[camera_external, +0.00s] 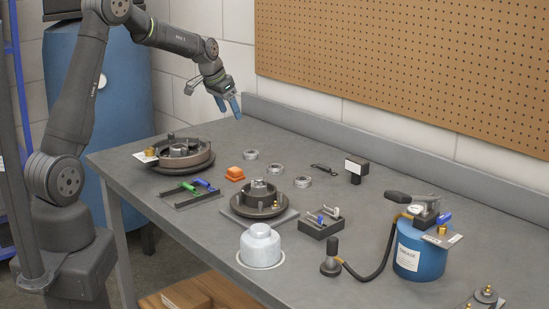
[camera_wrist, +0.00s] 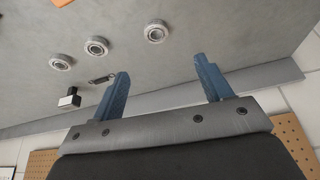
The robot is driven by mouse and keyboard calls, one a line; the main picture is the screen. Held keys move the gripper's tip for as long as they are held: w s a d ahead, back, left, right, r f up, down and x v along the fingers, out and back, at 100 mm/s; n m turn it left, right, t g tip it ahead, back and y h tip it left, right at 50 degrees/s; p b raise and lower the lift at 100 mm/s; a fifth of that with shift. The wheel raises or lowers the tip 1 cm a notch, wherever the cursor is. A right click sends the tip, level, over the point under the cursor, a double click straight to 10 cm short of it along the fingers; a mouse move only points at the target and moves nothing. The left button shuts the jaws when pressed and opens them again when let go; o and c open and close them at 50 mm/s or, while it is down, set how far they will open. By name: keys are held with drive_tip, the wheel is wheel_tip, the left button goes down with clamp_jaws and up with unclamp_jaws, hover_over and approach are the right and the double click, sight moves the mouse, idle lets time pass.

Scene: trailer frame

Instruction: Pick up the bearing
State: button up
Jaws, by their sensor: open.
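Three small grey ring-shaped bearings lie flat on the bench. The far-left bearing (camera_external: 250,154) also shows in the wrist view (camera_wrist: 156,31). The middle bearing (camera_external: 275,168) shows there too (camera_wrist: 97,46), as does the right bearing (camera_external: 303,181), on the left in the wrist view (camera_wrist: 60,62). My gripper (camera_external: 229,105) is in the air above the back left of the bench, apart from the bearings. Its two blue fingers (camera_wrist: 162,68) are spread and nothing is between them.
Drum assemblies (camera_external: 262,203) stand in front and to the left. A low backboard (camera_external: 350,148) edges the bench.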

hover_over(251, 155)
drive_tip(key=w+a, duration=0.1)
drive_tip(key=a, duration=0.2)
wheel_tip(251, 155, down, 10)
drive_tip(key=shift+a+r, duration=0.15)
drive_tip(key=shift+r, duration=0.05)
drive_tip(key=shift+d+x, duration=0.15)
drive_tip(key=shift+x, duration=1.2)
drive_tip(key=shift+d+x, duration=0.15)
drive_tip(key=shift+x, duration=1.25)
drive_tip(key=shift+s, duration=0.2)
drive_tip(key=shift+r, duration=0.1)
drive_tip(key=c, duration=1.1)
drive_tip(key=shift+c, duration=0.2)
